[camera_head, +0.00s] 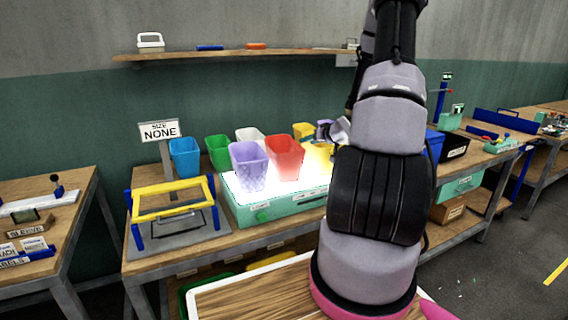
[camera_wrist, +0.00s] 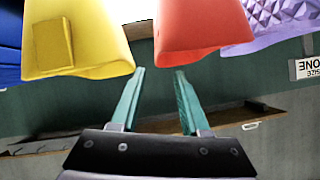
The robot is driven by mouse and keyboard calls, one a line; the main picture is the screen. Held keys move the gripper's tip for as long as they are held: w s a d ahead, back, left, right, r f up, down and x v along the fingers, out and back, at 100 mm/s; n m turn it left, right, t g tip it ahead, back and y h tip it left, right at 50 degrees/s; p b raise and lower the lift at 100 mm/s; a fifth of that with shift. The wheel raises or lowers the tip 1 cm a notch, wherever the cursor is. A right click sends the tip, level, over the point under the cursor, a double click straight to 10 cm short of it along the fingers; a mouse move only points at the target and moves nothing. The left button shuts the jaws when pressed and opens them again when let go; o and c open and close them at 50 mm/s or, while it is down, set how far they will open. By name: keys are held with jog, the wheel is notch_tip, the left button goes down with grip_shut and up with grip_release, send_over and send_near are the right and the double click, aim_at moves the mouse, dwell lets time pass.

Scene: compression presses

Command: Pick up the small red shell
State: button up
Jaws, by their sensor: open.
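The red shell (camera_head: 285,157), a tapered cup shape, stands on the bright lit panel of a green box in the head view, just right of a purple textured shell (camera_head: 249,168). In the wrist view, which looks upside down, the red shell (camera_wrist: 200,28) is at upper right of centre, beside the purple shell (camera_wrist: 275,20). A yellow shell (camera_wrist: 75,40) is at upper left. My gripper (camera_wrist: 160,74) is open and empty, its green fingertips below the gap between the yellow and red shells. In the head view my arm hides most of the gripper.
A yellow-barred frame (camera_head: 172,198) stands left, near a "SIZE NONE" sign (camera_head: 159,131). A wall shelf (camera_head: 230,54) runs above.

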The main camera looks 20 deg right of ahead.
jog(key=d+x, duration=0.1)
jog(key=x, duration=0.7)
jog(key=shift+w+a+f, duration=0.2)
jog(key=shift+a+f, duration=0.15)
grip_shut()
dwell(1.0)
